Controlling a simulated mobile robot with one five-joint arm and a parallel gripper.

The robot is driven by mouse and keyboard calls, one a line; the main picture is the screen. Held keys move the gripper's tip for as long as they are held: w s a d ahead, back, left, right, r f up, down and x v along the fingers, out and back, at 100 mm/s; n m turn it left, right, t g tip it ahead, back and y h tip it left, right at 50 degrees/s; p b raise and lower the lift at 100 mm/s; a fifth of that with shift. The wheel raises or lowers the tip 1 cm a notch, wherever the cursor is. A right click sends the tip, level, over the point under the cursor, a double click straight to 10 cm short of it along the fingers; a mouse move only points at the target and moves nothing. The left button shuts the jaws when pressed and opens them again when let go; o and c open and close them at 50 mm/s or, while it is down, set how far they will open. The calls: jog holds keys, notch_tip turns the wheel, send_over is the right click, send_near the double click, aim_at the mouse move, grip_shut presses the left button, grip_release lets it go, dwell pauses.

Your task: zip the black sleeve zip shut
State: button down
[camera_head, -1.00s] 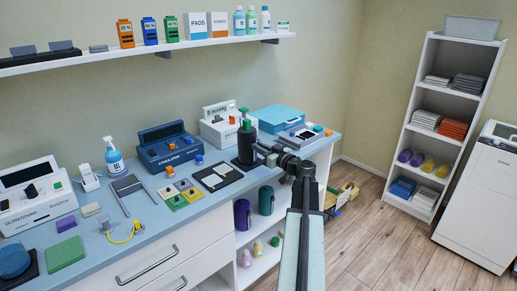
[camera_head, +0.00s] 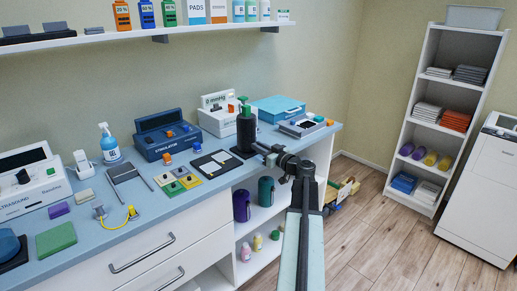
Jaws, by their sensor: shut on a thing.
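The black sleeve (camera_head: 246,134) stands upright on a dark base near the right part of the blue counter. A green top (camera_head: 244,105) shows above it. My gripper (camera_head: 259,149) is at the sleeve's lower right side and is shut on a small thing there. That thing is too small to make out; it may be the zip's pull. The zip's track cannot be made out.
A grey tray (camera_head: 301,128) lies to the right. Open shelves with bottles (camera_head: 266,190) are below the counter.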

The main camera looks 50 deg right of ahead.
jog(key=shift+f, duration=0.1)
jog(key=c, duration=1.4)
grip_release()
jog(key=s, duration=0.8)
jog(key=shift+a, duration=0.25)
jog(key=shift+f, duration=0.1)
